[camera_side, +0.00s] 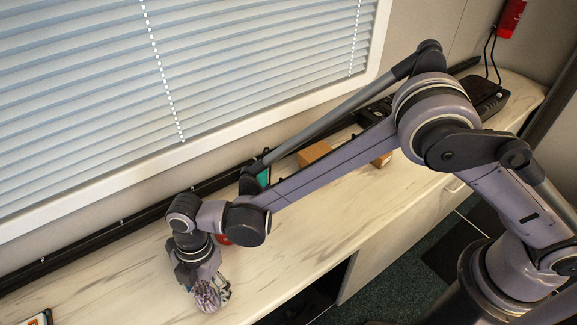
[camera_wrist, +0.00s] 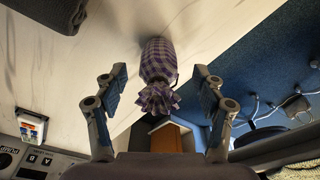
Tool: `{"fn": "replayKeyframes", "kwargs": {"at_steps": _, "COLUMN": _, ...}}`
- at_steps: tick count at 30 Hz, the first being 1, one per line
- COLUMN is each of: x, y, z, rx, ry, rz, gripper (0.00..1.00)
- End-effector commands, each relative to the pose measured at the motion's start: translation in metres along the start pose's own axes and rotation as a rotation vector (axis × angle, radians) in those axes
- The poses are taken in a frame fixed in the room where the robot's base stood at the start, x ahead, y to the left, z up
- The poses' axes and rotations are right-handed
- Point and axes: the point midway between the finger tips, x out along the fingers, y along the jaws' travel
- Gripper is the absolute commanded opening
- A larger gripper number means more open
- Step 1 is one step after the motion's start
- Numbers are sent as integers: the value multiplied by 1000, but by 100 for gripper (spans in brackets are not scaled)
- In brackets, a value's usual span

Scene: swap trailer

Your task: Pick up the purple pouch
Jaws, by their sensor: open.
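The purple pouch (camera_wrist: 158,62) is purple-and-white checked with a gathered, ruffled top. In the wrist view it lies on the pale counter (camera_wrist: 110,35) near its edge, ruffled end toward my gripper. My gripper (camera_wrist: 160,95) is open, one finger on each side of the pouch's ruffled end, with visible gaps and nothing held. In the side view the pouch (camera_side: 207,296) shows at the end of my gripper (camera_side: 213,287), above the pale counter. The gripper partly hides the pouch there.
A cardboard box (camera_side: 314,153), a teal-faced object (camera_side: 263,177) and a red item (camera_side: 224,239) lie along the counter, partly behind my arm. A black device (camera_side: 483,95) stands at the far right end. A window blind (camera_side: 180,80) is behind. The counter's front edge drops to the floor.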

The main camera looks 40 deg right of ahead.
Motion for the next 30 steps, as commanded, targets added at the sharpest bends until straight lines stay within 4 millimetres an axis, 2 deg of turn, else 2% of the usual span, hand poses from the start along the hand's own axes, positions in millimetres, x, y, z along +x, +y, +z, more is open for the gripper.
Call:
{"fn": "replayKeyframes", "kwargs": {"at_steps": 6, "x": 30, "y": 2, "z": -1, "rx": 0, "ry": 0, "rz": 1, "gripper": 70}}
{"fn": "replayKeyframes", "kwargs": {"at_steps": 16, "x": 37, "y": 2, "z": -1, "rx": 0, "ry": 0, "rz": 0, "gripper": 70}}
{"fn": "replayKeyframes", "kwargs": {"at_steps": 17, "x": 37, "y": 2, "z": -1, "rx": 0, "ry": 0, "rz": 0, "gripper": 67}}
{"fn": "replayKeyframes", "kwargs": {"at_steps": 21, "x": 37, "y": 2, "z": -1, "rx": 0, "ry": 0, "rz": 0, "gripper": 27}}
{"fn": "replayKeyframes", "kwargs": {"at_steps": 23, "x": 37, "y": 2, "z": -1, "rx": 0, "ry": 0, "rz": 0, "gripper": 11}}
{"fn": "replayKeyframes", "kwargs": {"at_steps": 30, "x": 37, "y": 2, "z": -1, "rx": 0, "ry": 0, "rz": 0, "gripper": 11}}
